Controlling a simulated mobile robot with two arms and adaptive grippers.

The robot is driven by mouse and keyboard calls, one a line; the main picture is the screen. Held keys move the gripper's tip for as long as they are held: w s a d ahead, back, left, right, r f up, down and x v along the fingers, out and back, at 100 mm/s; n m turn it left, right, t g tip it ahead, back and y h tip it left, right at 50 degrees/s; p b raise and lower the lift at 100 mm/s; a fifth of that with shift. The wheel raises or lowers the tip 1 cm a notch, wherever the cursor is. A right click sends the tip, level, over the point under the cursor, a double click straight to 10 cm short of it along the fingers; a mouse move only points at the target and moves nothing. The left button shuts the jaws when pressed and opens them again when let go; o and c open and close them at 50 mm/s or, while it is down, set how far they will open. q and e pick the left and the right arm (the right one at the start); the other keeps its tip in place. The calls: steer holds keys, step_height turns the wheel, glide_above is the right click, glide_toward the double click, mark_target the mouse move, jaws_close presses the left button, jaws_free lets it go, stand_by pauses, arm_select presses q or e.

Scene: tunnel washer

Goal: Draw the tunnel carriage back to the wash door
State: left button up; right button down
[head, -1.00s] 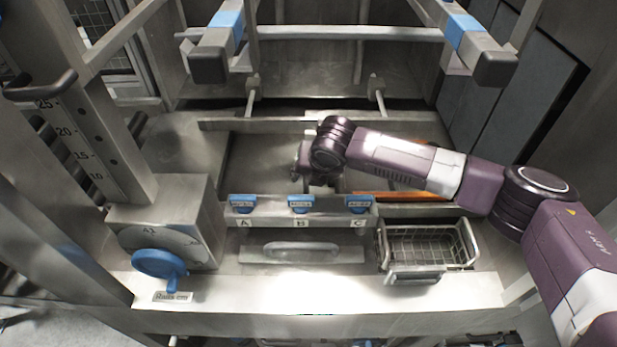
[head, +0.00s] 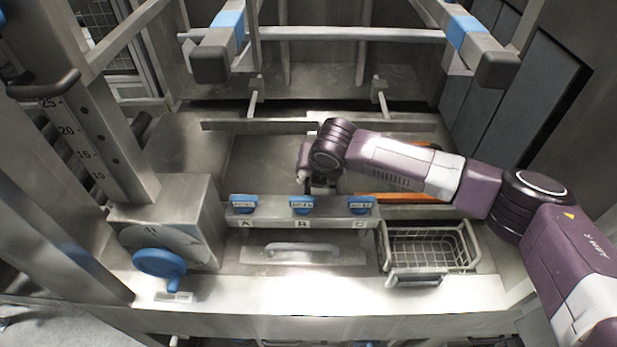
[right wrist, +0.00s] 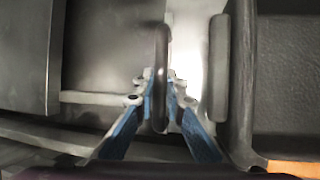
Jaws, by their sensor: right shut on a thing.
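My right gripper (head: 322,185) is low behind the strip with the three blue tags, its jaws mostly hidden by the wrist in the head view. In the right wrist view its blue-sided fingers (right wrist: 158,100) are shut on a dark bar-shaped handle (right wrist: 161,50). I cannot tell from these frames how that handle joins the carriage. A long metal crossbar (head: 240,126) lies behind the gripper, in front of the opening under the frame. My left gripper is not in view.
The strip with blue tags (head: 243,203) marked A, B and C stands in front of the gripper. A wire basket (head: 430,247) is at front right, a blue knob (head: 158,262) at front left. Blue-banded rails (head: 228,25) overhang the back. An orange bar (head: 400,198) lies beneath my forearm.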

steer(key=a, duration=0.6)
stand_by(0.3)
steer(key=shift+a, duration=0.1)
steer(key=a+b, duration=0.1)
steer(key=a, duration=0.5)
stand_by(0.7)
steer(key=a+b, duration=0.3)
steer(key=a, duration=0.3)
stand_by(0.6)
